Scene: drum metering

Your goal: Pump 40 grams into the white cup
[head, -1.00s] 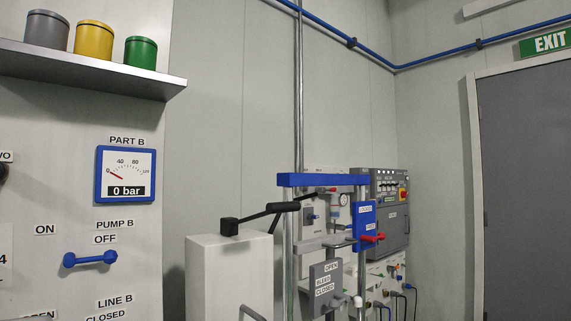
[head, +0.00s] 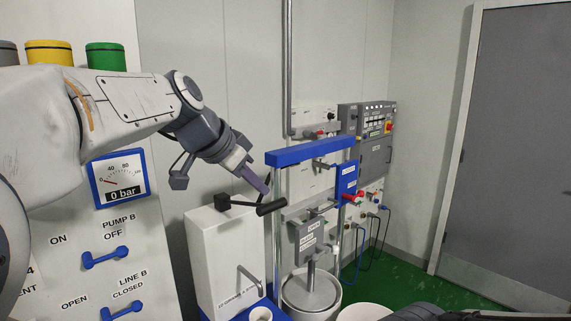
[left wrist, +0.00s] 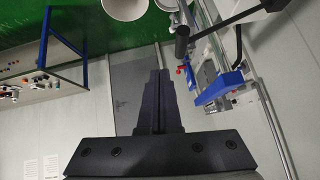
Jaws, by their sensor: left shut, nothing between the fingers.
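The white cup (head: 261,314) stands under the metal spout (head: 250,279) of a white pump box (head: 219,262), cut by the lower picture edge; its contents are hidden. A black lever (head: 240,204) with a thick grip lies on top of the box, pointing right. My left gripper (head: 266,188) is shut and empty, its tips just above the lever's grip end; I cannot tell whether they touch. In the left wrist view my shut fingers (left wrist: 161,75) point ahead, and the black grip (left wrist: 182,42) shows apart from them on the right.
A blue press frame (head: 310,151) with a drum (head: 310,295) below stands right of the pump box. Another white round container (head: 365,312) is at the bottom edge. A wall panel with a gauge (head: 121,179) at 0 bar is on the left. Green floor is clear near the grey door (head: 505,150).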

